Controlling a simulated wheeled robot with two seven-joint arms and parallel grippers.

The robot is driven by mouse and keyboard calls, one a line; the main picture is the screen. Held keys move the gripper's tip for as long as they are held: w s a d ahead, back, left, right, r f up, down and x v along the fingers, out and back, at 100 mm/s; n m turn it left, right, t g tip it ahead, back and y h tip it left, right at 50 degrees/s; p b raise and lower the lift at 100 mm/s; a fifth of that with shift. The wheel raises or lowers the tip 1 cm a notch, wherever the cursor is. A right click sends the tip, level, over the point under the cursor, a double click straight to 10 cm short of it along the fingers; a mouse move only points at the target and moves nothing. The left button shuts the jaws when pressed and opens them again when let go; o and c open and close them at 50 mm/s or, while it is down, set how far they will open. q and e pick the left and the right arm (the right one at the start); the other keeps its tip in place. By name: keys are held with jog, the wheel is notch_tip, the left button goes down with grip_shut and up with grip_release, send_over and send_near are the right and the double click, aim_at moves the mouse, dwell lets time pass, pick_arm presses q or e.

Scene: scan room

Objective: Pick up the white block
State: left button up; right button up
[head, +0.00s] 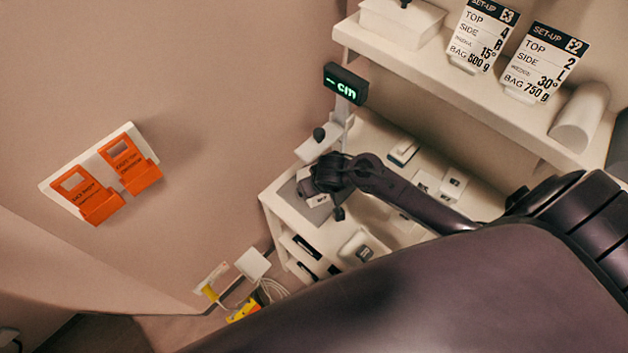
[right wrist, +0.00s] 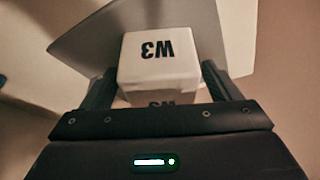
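A white block (right wrist: 160,62) marked W3 is between the two fingers of my right gripper (right wrist: 160,80) in the right wrist view. One dark finger stands close along each side of it. I cannot tell whether the fingers touch it. In the head view my right gripper (head: 322,197) points down over a grey plate at the left end of the white bench, with the white block (head: 317,200) partly hidden beneath it. The grey plate (right wrist: 85,45) shows behind the block in the right wrist view. My left gripper is not in view.
A small display (head: 345,84) on a post stands behind my gripper. A white shelf (head: 440,85) with set-up cards overhangs the bench. Several small items lie on the bench, right of the gripper. Orange holders (head: 88,195) hang on the left wall. Cables lie below the bench.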

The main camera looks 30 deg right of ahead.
jog(key=shift+r, duration=0.1)
jog(key=c, duration=1.3)
